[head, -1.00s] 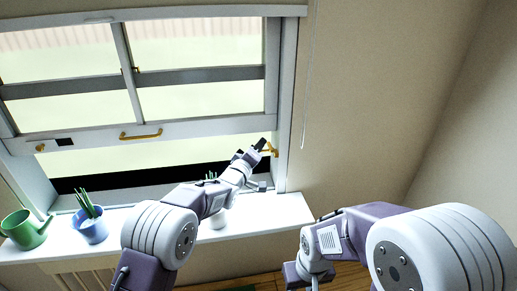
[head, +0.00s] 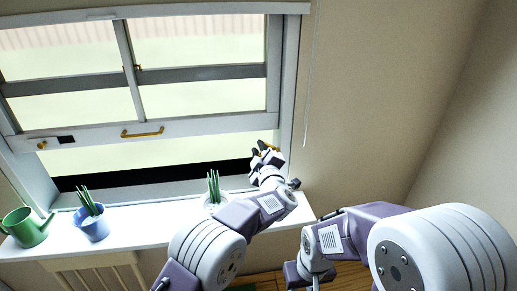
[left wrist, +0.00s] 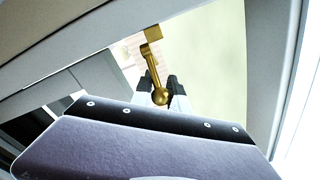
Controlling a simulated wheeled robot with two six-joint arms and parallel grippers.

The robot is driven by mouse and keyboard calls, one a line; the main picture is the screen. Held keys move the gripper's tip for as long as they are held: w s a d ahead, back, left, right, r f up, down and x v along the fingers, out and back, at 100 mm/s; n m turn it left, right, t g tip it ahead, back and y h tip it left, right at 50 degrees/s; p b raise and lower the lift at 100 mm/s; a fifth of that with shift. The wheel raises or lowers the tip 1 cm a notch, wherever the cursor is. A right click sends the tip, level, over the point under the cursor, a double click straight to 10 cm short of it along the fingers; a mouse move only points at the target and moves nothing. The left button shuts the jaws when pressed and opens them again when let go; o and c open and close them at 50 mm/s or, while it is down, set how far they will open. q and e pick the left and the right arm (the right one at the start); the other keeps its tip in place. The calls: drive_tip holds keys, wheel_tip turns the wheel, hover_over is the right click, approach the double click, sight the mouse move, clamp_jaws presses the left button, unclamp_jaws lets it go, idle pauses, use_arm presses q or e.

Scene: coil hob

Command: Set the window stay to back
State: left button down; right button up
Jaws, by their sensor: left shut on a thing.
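The window stay (left wrist: 151,62) is a brass lever that ends in a round knob. In the left wrist view it hangs from a brass bracket on the window. In the head view it is mostly hidden behind my left gripper (head: 264,149), at the lower right corner of the window. My left gripper (left wrist: 160,84) is shut on the stay, its dark fingertips on either side of the lever just above the knob. My right arm shows at the lower right of the head view, but its fingertips do not show.
The white sill (head: 150,223) holds a green watering can (head: 25,229), a blue pot (head: 93,226) and a pale potted plant (head: 213,188) close to my left arm. The raised sash has a brass handle (head: 142,133). A cord hangs on the bare wall at right.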

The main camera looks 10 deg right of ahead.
use_arm(q)
drive_tip(key=shift+s+f+y, duration=0.1)
drive_tip(key=shift+f+y, duration=0.2)
drive_tip(key=c, duration=1.3)
unclamp_jaws()
drive_tip(key=shift+d, duration=0.1)
drive_tip(key=shift+r, duration=0.1)
drive_tip(key=shift+n, duration=0.3)
